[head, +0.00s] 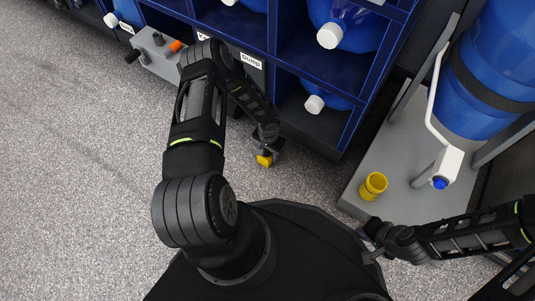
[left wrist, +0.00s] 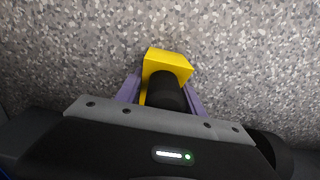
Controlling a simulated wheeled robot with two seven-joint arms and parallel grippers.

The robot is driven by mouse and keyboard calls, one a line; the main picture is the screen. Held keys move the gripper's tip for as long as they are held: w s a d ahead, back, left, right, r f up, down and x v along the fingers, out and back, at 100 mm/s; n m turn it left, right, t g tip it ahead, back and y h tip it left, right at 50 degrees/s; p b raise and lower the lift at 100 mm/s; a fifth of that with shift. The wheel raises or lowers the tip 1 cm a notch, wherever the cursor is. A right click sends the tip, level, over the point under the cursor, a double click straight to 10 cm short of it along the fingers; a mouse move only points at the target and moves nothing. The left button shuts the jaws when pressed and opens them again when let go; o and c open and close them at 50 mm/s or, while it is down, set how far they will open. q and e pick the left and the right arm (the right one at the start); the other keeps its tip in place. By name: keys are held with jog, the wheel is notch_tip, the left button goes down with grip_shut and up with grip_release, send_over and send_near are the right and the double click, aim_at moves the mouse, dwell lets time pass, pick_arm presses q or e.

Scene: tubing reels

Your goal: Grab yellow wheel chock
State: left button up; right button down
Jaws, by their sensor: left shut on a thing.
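The yellow wheel chock (head: 265,160) shows at the tip of my left gripper (head: 268,150) in the head view, near the lower shelf front. In the left wrist view the chock (left wrist: 168,62) is a yellow block with a dark round part in front of it, between the purple fingers of my left gripper (left wrist: 161,90). My left gripper is shut on it. The speckled floor lies behind the chock, and I cannot tell whether the chock touches it. My right gripper (head: 372,240) is at the lower right, beside the grey platform; its finger opening is unclear.
A blue shelf (head: 300,75) with large blue bottles (head: 345,25) stands behind the left gripper. A grey platform (head: 365,160) at right bears a yellow cup (head: 373,186) and a blue tank (head: 490,70). A grey box with an orange knob (head: 155,52) is at upper left. Floor at left is clear.

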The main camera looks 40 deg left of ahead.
pick_arm(q)
grip_shut()
notch_tip(320, 180, up, 10)
jog(key=p, duration=0.4)
dwell(0.7)
